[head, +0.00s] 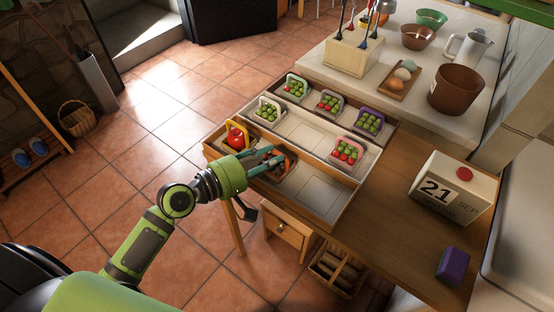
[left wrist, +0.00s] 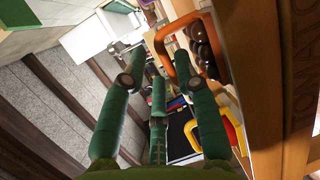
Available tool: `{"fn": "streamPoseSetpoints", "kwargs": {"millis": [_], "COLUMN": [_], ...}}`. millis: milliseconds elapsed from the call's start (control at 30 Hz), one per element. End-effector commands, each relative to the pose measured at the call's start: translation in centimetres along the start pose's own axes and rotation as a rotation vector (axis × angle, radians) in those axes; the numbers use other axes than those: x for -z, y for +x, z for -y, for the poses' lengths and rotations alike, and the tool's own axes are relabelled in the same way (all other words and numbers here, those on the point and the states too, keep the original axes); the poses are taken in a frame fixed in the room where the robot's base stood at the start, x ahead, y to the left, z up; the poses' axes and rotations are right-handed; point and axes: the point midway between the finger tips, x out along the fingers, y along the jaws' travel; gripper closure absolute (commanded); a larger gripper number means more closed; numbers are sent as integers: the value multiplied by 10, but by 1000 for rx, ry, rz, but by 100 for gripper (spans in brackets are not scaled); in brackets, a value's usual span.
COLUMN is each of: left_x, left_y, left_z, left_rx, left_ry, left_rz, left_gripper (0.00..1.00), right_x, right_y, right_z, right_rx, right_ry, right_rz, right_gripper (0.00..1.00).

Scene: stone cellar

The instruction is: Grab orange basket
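The orange basket (head: 289,160) stands in the near-left part of the wooden tray (head: 335,213), partly hidden by my left gripper. In the left wrist view its orange handle (left wrist: 181,62) rises beside and partly behind the right-hand finger, with dark round items next to it. My left gripper (head: 272,157) is at the basket; its green fingers (left wrist: 167,62) are spread apart with no firm hold visible. Whether a finger touches the handle I cannot tell. My right gripper is in neither view.
A yellow basket (head: 237,138) with a red item stands close on the left; its handle (left wrist: 232,134) shows in the left wrist view. Several small baskets fill the tray's far rows. The tray's near-right compartments are empty. A calendar block (head: 452,190) stands right.

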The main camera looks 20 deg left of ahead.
Motion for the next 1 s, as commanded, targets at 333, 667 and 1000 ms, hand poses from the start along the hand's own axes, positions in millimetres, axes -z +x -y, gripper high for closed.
{"fn": "streamPoseSetpoints", "kwargs": {"millis": [333,667,1000], "left_x": [1,1,1], "left_y": [35,35,34], "left_z": [-2,-1,-2], "left_rx": [1,1,1], "left_ry": [1,2,2], "left_rz": [-1,-1,-1], "left_gripper": [70,100,100], "right_x": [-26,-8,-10], "right_y": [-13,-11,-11], "right_z": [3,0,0], "right_rx": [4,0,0], "right_ry": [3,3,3], "right_rz": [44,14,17], "right_gripper": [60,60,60]}}
